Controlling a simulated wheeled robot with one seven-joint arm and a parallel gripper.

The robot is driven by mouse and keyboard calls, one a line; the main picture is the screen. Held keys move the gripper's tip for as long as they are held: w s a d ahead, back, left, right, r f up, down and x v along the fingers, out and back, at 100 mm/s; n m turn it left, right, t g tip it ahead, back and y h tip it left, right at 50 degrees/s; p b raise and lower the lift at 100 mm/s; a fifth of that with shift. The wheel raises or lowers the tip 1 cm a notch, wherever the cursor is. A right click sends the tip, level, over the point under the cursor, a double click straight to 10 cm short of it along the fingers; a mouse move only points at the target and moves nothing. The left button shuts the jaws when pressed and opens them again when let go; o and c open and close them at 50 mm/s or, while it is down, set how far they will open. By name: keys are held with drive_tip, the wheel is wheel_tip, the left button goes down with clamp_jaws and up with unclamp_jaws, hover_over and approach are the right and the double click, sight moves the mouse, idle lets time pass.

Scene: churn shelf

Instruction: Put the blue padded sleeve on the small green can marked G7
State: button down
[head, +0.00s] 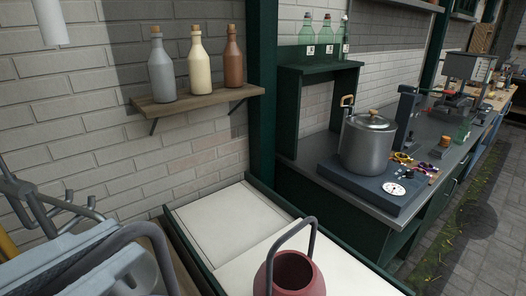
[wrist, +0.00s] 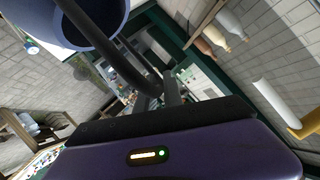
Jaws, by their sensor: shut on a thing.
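A dark blue round, hollow-looking thing (wrist: 88,18), which looks like the blue padded sleeve, fills the upper left of the wrist view and is cut off by the edge. A dark bar runs from it toward my gripper (wrist: 162,92), whose fingers are shut and hold it by this bar. The contact itself is dark and hard to make out. I cannot make out my gripper in the head view. I see no small green can marked G7; the green bottles (head: 326,35) on the green stand have labels too small to read.
A red pot (head: 291,275) with a tall grey handle stands in the pale, green-edged tray (head: 222,222). A wall shelf (head: 197,101) holds grey, cream and brown bottles. A lidded steel pot (head: 366,148) stands on a scale on the right counter. Grey hooks (head: 45,195) crowd the left.

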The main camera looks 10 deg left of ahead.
drive_tip(key=shift+f+b, duration=1.8)
drive_tip(key=shift+f, duration=0.55)
wheel_tip(320, 180, down, 10)
drive_tip(key=b, duration=0.9)
drive_tip(key=shift+d+f, duration=0.2)
drive_tip(key=shift+f, duration=0.05)
drive_tip(key=shift+s+f, duration=0.1)
drive_tip(key=shift+f, duration=0.05)
drive_tip(key=shift+d+f+b, duration=0.2)
drive_tip(key=shift+f+b, duration=2.55)
drive_tip(key=shift+f, duration=0.55)
drive_tip(key=c, duration=1.4)
unclamp_jaws()
